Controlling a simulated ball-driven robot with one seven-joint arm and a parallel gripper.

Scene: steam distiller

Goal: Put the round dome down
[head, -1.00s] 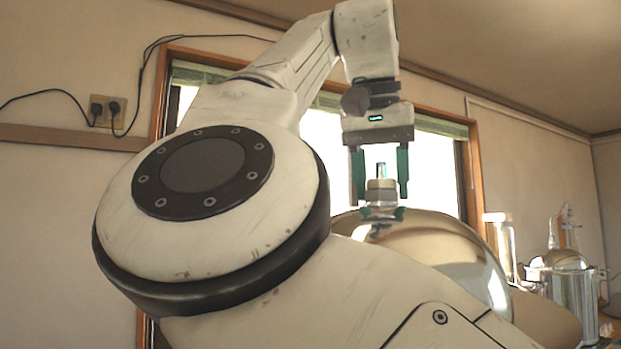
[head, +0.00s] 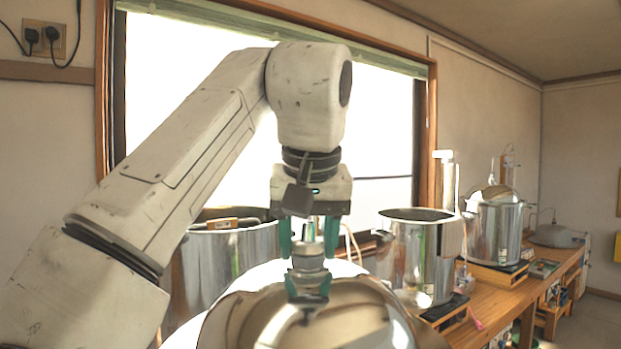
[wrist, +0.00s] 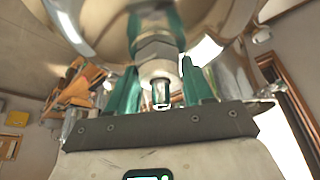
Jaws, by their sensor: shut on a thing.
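The round dome (head: 335,322) is a shiny metal dome at the bottom middle of the head view, its lower part cut off by the frame. A grey hexagonal fitting with a short spout stands upright on its top. My gripper (head: 309,285) is shut on this fitting, with a teal finger on each side, and the dome hangs below it. In the wrist view the dome (wrist: 200,20) fills the top of the picture, with the fitting between the fingers of my gripper (wrist: 158,85). What lies under the dome is hidden.
An open steel pot (head: 425,262) stands on the wooden bench (head: 490,303) right of the dome. Another steel pot (head: 215,262) is behind it at left. A domed steel vessel (head: 495,228) and a tall cylinder (head: 446,180) stand farther right. A window is behind.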

